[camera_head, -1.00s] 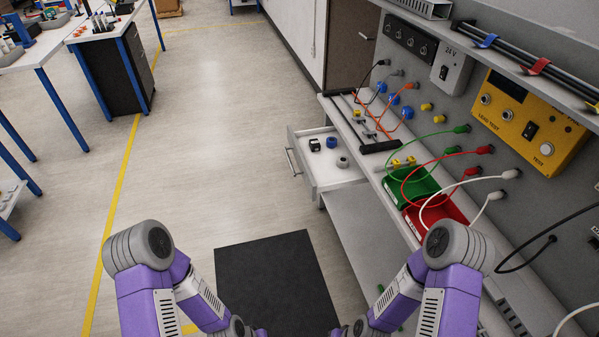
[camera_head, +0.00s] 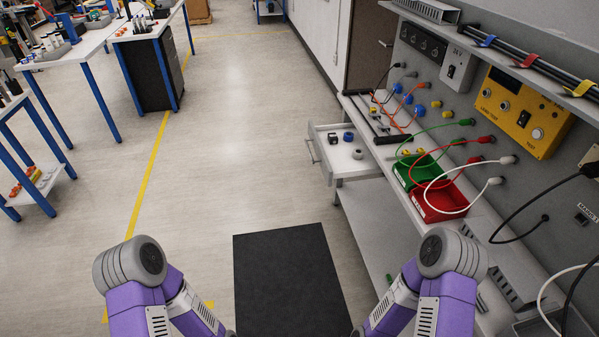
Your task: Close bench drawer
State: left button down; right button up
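The bench drawer (camera_head: 343,170) is a white drawer pulled out from the left side of the test bench (camera_head: 395,183). It holds a few small dark, blue and grey parts. Its metal handle (camera_head: 313,151) is on its left-facing front. No gripper touches the drawer. My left arm (camera_head: 150,285) and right arm (camera_head: 440,285) show at the bottom edge, well short of the drawer. Both grippers are out of view.
A green bin (camera_head: 411,172) and a red bin (camera_head: 438,203) stand on the bench, with cables above them. A black mat (camera_head: 290,280) lies on the floor ahead. Blue-legged tables (camera_head: 80,60) stand at the left. The floor between is clear.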

aim_at(336, 161)
jog(key=u, duration=0.3)
jog(key=i, duration=0.75)
jog(key=z, duration=0.55)
jog(key=i, duration=0.5)
jog(key=z, duration=0.6)
